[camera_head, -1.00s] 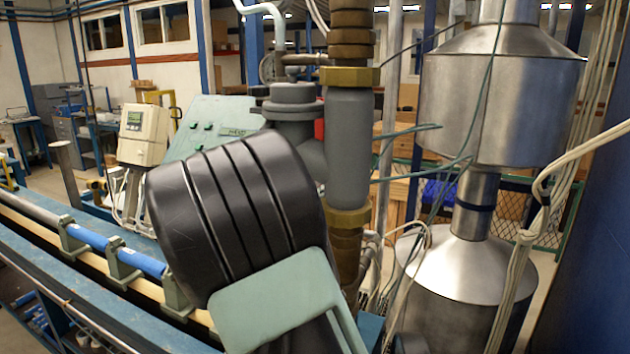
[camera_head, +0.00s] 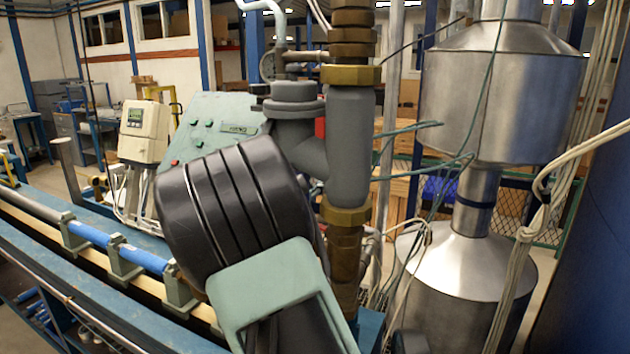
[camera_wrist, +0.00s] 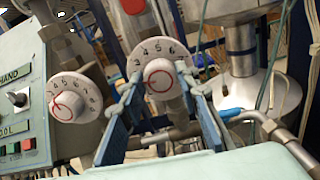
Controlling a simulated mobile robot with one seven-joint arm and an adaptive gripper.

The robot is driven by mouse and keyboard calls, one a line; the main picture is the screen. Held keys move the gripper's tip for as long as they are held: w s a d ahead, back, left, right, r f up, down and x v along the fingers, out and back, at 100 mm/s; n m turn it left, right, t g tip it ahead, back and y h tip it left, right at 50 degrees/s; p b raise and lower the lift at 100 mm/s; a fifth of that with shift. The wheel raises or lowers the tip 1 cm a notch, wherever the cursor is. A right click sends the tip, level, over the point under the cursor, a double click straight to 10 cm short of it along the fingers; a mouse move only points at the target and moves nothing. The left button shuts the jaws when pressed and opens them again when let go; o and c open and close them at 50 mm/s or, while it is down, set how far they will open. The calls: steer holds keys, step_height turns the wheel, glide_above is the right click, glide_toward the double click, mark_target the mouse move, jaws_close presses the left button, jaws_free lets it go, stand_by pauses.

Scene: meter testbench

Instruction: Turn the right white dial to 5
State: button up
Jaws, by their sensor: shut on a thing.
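The right white dial (camera_wrist: 160,79) shows in the wrist view, with a red ring on its face and the numbers 3 to 6 along its upper rim. My gripper (camera_wrist: 161,82) has its blue fingers on both sides of this dial and is shut on it. The dial's exact pointer setting is too small to read. A second white dial (camera_wrist: 73,99) with a red mark sits to the left, apart from the fingers. The head view shows neither dials nor gripper; my dark arm link fills its middle.
A panel (camera_wrist: 22,100) with a switch and buttons stands at left. A pipe with a blue handle (camera_wrist: 228,113) is right of the fingers. The head view shows a grey vertical pipe (camera_head: 350,145) close behind my arm.

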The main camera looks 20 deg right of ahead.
steer(key=shift+f+m+b, duration=0.15)
steer(key=shift+m+b, duration=0.15)
steer(key=shift+b, duration=0.5)
steer(key=shift+f+m+b, duration=0.15)
steer(key=shift+m+b, duration=0.45)
steer(key=shift+b, duration=0.6)
steer(key=m+b, duration=0.1)
steer(key=b, duration=0.2)
steer(key=shift+f+m, duration=0.1)
steer(key=shift+m, duration=0.2)
steer(key=m+b, duration=0.7)
steer(key=b, duration=0.3)
steer(key=m+b, duration=0.7)
steer(key=b, duration=0.4)
steer(key=shift+d+r, duration=0.1)
steer(key=shift+r, duration=0.1)
steer(key=shift+r+m, duration=0.1)
steer(key=shift+m, duration=0.2)
steer(key=shift+s, duration=0.1)
